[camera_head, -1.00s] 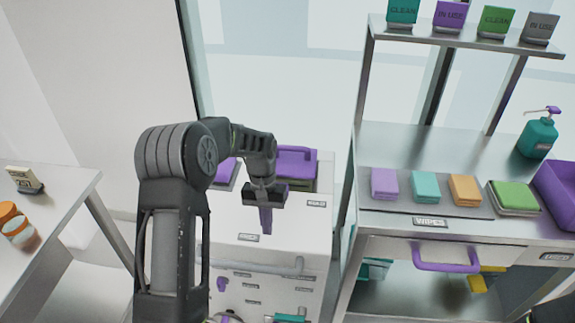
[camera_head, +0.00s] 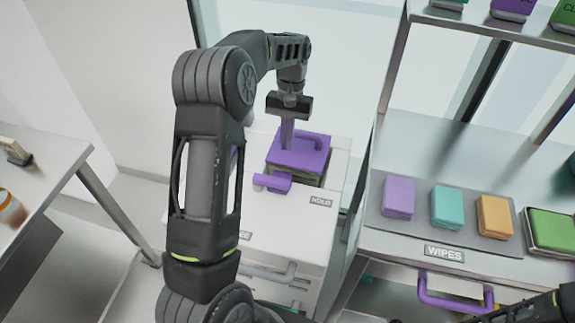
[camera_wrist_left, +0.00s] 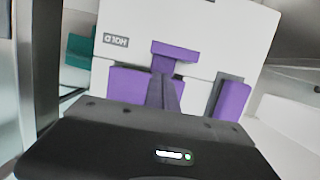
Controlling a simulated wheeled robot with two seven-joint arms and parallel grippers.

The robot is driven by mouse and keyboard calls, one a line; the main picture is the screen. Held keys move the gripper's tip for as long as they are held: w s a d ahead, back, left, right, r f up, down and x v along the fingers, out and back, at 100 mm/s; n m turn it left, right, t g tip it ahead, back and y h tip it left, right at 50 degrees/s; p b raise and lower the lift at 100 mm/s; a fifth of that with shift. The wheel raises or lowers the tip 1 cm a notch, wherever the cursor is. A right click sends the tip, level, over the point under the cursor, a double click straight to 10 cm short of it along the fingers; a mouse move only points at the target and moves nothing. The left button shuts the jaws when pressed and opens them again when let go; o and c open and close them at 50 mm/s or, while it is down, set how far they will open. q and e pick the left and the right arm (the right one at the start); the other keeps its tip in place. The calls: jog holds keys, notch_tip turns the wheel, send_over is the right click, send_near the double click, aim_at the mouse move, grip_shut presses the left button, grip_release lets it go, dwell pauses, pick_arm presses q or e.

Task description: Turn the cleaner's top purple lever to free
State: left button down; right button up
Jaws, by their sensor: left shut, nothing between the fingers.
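The cleaner is a white cabinet (camera_head: 290,220) with a purple lever (camera_head: 272,182) on its top. The lever lies left of the HOLD label (camera_head: 320,202); another label, ending in "EE" (camera_head: 245,235), is partly hidden by my arm. In the left wrist view the lever (camera_wrist_left: 176,53) shows as a purple bar beyond the fingertips, with the HOLD label upside down. My left gripper (camera_head: 287,135) is shut and empty, pointing down behind the lever, by the purple-lidded box. I cannot tell whether it touches anything. My right gripper is not in view.
A steel bench (camera_head: 400,160) with wipes is on the right, a table (camera_head: 40,190) on the left. The cleaner's front top is clear.

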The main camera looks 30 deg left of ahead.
aim_at(271, 185)
pick_arm(q)
jog(key=shift+f, duration=0.15)
jog(key=p+x, duration=0.2)
jog(key=x, duration=0.7)
jog(key=shift+s+f, duration=0.15)
jog(key=shift+f, duration=0.25)
